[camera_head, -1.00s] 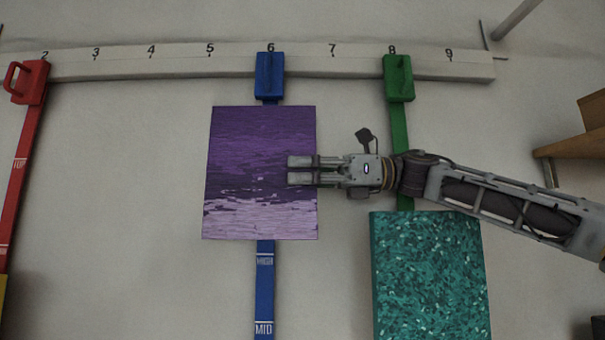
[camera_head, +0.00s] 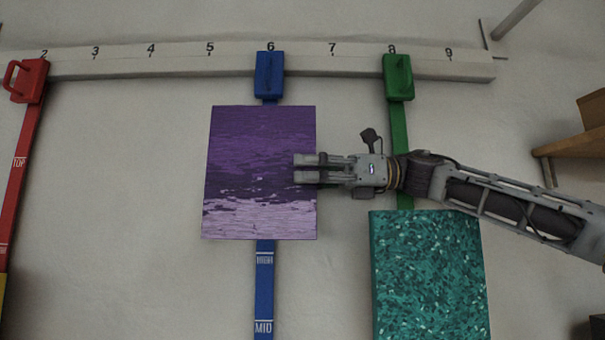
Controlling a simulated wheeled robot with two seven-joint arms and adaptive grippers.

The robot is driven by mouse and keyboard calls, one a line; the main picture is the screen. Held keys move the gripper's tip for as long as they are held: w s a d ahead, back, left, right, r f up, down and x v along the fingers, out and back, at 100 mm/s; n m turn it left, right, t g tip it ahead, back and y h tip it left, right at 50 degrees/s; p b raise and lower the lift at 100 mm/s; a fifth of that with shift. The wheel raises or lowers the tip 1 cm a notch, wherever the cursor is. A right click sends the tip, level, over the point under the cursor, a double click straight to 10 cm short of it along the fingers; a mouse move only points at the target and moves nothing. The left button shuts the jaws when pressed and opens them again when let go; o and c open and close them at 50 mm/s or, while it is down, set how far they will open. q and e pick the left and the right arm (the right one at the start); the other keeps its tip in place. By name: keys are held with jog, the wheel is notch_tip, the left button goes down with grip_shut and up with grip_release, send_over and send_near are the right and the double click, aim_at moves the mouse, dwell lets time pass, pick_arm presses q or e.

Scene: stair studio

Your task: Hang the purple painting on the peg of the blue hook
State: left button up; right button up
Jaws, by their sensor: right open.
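The purple painting (camera_head: 252,165) is upright against the blue strap (camera_head: 264,285), below the blue hook (camera_head: 269,77) at number 6. Whether it sits on the peg cannot be seen, since the painting covers that part. My right gripper (camera_head: 297,168) comes in from the right. Its open fingers overlap the painting's right edge in the picture; whether they touch it I cannot tell. My left gripper is not in view.
The white numbered rail (camera_head: 150,66) runs across the top. A red hook (camera_head: 28,82) is at the left and a green hook (camera_head: 397,78) at the right. A teal speckled painting (camera_head: 430,275) hangs below my right arm. Bare wall lies left of the purple painting.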

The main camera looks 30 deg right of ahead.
jog(key=v, duration=1.1)
dwell(0.6)
